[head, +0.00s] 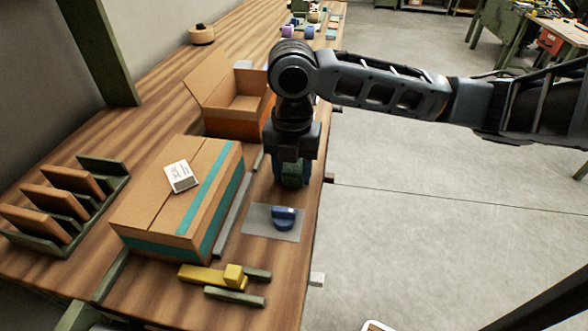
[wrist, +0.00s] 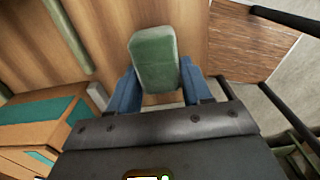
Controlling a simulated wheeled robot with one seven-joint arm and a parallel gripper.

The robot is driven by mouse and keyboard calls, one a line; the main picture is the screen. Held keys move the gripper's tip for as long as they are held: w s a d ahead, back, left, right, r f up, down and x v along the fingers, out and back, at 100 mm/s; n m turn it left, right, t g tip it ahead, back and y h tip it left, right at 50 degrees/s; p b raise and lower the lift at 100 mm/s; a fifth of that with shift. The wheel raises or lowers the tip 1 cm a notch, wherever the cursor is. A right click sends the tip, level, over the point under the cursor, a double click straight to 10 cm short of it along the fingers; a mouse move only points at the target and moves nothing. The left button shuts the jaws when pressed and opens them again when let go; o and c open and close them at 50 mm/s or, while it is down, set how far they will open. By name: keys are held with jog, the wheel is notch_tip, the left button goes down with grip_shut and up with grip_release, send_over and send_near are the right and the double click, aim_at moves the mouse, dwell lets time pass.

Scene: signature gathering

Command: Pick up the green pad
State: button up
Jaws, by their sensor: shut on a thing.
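The green pad (wrist: 153,60) is a rounded rectangular block held between the blue fingers of my gripper (wrist: 155,88) in the wrist view. In the head view the pad (head: 293,173) shows as a dark green patch between the fingertips of my gripper (head: 291,181). My gripper points down over the wooden table, near its right edge, just behind the grey sheet. The gripper is shut on the pad. I cannot tell whether the pad is clear of the table top.
A closed cardboard box with teal tape (head: 160,208) stands to the left, and an open box (head: 238,112) behind. A blue stamp-like object (head: 284,218) sits on a grey sheet (head: 258,229). A yellow tool (head: 205,275) lies in front. A slotted rack (head: 85,208) stands far left.

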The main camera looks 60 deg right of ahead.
aim_at(294, 167)
jog(key=shift+r, duration=0.15)
jog(key=r, duration=0.4)
jog(key=shift+d, duration=0.3)
jog(key=d+r, duration=0.2)
jog(key=d, duration=0.1)
jog(key=d+r+b, duration=0.1)
jog(key=d+r, duration=0.1)
jog(key=d, duration=0.2)
jog(key=d+r, duration=0.2)
jog(key=d, duration=0.2)
jog(key=shift+w+r+b, duration=0.3)
jog(key=shift+r+b, duration=0.05)
jog(key=shift+b, duration=0.05)
